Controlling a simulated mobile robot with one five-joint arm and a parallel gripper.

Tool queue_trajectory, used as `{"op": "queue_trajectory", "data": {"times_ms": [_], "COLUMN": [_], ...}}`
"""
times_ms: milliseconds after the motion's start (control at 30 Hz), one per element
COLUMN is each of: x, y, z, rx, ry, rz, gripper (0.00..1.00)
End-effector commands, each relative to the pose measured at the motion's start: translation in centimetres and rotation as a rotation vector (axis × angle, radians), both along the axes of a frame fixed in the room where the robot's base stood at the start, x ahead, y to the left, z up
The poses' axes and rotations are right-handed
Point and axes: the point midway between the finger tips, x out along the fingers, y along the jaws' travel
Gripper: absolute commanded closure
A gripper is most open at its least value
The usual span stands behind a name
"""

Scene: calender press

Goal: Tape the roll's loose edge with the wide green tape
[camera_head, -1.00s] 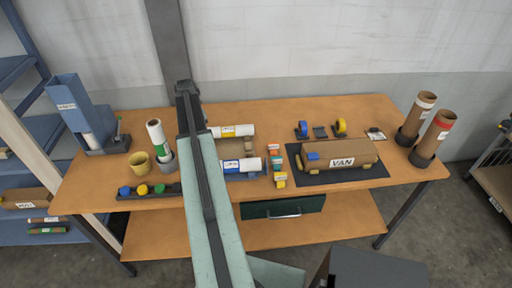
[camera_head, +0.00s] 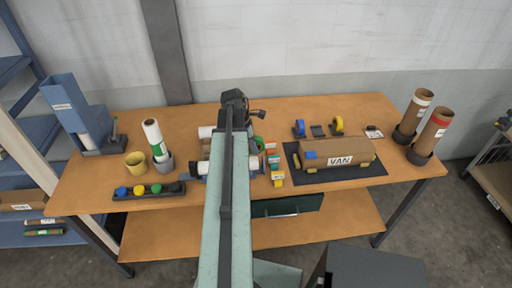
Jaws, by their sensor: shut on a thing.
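My gripper (camera_head: 250,137) is at the end of my pale green arm, over the middle of the table; its jaws are mostly hidden behind the arm. A green tape ring (camera_head: 260,141) shows just right of the arm's end, and the gripper is shut on it. Two white rolls lie behind the arm: the far roll (camera_head: 206,132) and the near roll (camera_head: 202,167). The arm covers much of both, and I cannot see a loose edge. Whether the tape touches a roll cannot be told.
A blue tape (camera_head: 299,128) and a yellow tape (camera_head: 338,125) flank an empty dark holder (camera_head: 318,131).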

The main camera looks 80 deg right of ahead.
Motion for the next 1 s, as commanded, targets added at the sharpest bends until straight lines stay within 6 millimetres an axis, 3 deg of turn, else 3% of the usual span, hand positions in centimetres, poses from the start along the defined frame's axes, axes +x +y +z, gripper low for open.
{"op": "queue_trajectory", "data": {"times_ms": [633,800,1000], "x": [6.8,6.7,6.7], "y": [2.7,2.6,2.6], "z": [0.0,-2.4,-3.4], "rx": [0.0,0.0,0.0], "ry": [-0.001,-0.001,-0.001], "rz": [-0.002,-0.004,-0.004], "gripper": [1.0,1.0,1.0]}}
